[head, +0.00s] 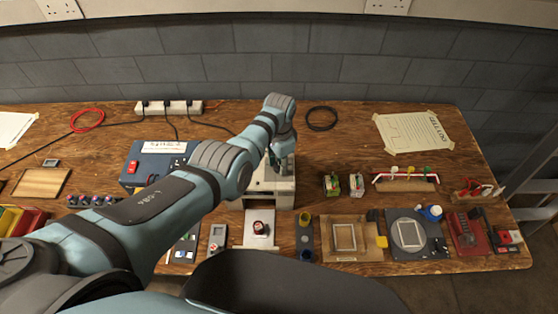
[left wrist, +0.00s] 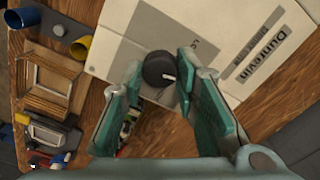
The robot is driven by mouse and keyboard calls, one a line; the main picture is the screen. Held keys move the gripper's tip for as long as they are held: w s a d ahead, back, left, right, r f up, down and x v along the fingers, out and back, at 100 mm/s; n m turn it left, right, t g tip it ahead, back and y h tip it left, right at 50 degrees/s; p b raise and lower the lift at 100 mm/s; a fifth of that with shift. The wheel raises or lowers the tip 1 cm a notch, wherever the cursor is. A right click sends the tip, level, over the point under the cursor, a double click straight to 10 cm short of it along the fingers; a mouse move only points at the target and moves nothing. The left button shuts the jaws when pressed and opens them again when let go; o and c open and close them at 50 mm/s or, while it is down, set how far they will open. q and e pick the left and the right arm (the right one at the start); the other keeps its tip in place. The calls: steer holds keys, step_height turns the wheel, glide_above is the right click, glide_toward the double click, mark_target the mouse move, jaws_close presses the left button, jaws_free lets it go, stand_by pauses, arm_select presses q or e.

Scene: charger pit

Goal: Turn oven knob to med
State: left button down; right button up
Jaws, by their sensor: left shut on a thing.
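The oven is a pale box (head: 272,198) on the workbench, partly hidden behind my left arm in the head view. In the left wrist view its white face (left wrist: 120,35) carries a grey panel and the printed word "Dunrevin". A round dark knob (left wrist: 157,66) with a short white pointer mark stands on that face. My left gripper (left wrist: 160,78) has its teal fingers on either side of the knob and is shut on it. In the head view the left gripper (head: 279,158) reaches down over the oven; the knob is hidden there. My right gripper is not in view.
A dark blue box with a red switch (head: 150,165) stands left of the oven. Small green and red items (head: 343,184) and a red-railed rack (head: 405,177) stand to its right. Several boards and fixtures line the front edge. A black cable coil (head: 321,118) lies behind.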

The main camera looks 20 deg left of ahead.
arm_select(q)
steer(key=shift+d+m, duration=0.1)
steer(key=shift+m, duration=0.9)
steer(key=c, duration=1.3)
jaws_free()
steer(key=shift+c, duration=0.2)
steer(key=shift+o, duration=0.5)
steer(key=shift+w+d, duration=0.1)
step_height(320, 180, up, 12)
